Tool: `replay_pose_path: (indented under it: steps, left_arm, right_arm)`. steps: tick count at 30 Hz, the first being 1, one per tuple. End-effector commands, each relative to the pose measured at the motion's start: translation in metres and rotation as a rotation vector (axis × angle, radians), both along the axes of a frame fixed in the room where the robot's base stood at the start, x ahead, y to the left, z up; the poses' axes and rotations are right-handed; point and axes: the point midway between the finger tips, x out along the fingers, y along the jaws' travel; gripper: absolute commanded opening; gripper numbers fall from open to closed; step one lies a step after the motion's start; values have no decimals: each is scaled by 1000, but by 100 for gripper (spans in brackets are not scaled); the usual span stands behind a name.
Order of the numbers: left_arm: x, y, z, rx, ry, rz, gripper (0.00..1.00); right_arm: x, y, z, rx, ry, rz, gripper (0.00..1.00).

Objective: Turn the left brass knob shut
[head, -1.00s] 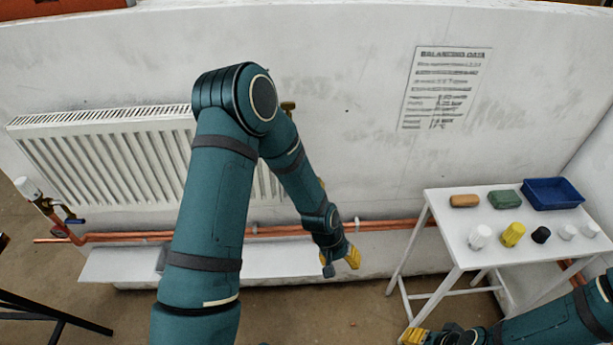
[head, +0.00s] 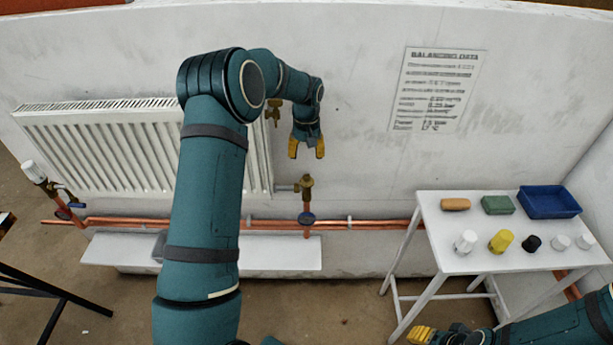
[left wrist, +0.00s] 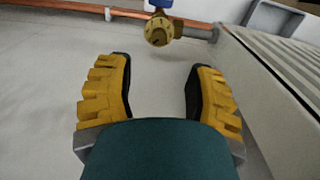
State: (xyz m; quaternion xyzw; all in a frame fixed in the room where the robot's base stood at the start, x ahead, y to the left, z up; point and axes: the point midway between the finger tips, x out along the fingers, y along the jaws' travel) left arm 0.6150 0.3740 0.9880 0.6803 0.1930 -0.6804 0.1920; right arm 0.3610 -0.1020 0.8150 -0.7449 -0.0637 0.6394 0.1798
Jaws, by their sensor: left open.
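A brass valve with a knob on top (head: 305,187) stands on a copper riser just right of the radiator's lower right corner, above a dark blue part. In the left wrist view the round brass knob (left wrist: 160,31) shows ahead, a little beyond the fingertips and between their lines. A smaller brass fitting (head: 273,111) sits at the radiator's upper right end. My left gripper (head: 306,152), with yellow fingers, points down above the lower valve. It is open and empty, apart from the knob. My right gripper (head: 421,335) is low at the bottom edge; its jaws are unclear.
The white radiator (head: 105,150) is on the wall, with copper pipes (head: 375,224) and a white ledge (head: 270,255) below. A white table (head: 435,222) at right holds a blue tray (head: 549,201), blocks and several caps.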

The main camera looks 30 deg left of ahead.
Motion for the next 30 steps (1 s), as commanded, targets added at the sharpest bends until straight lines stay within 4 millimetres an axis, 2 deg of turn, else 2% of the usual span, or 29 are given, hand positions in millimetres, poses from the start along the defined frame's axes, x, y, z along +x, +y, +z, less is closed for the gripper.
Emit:
replay_pose_path:
  steps: [1,6,13,19,28,29,30]
  left_arm:
    - [-1,0,-13,-1,4,0,53]
    - [-1,-1,-47,-3,3,-1,53]
    - [-1,-1,-81,-2,2,-1,53]
    - [0,-1,-94,-2,0,-1,53]
    - [0,-1,-95,-2,-1,-1,53]
    - [0,-1,-95,-2,-1,-1,49]
    - [0,-1,-95,-2,-1,-1,35]
  right_arm:
    - [0,0,-2,0,1,0,47]
    - [-1,0,-4,0,3,2,47]
    - [-2,0,-7,1,6,4,47]
    - [-3,0,-7,2,7,5,47]
    - [-3,0,-7,2,7,5,47]
    - [-3,0,-7,2,7,5,47]
    - [-3,0,-7,2,6,4,47]
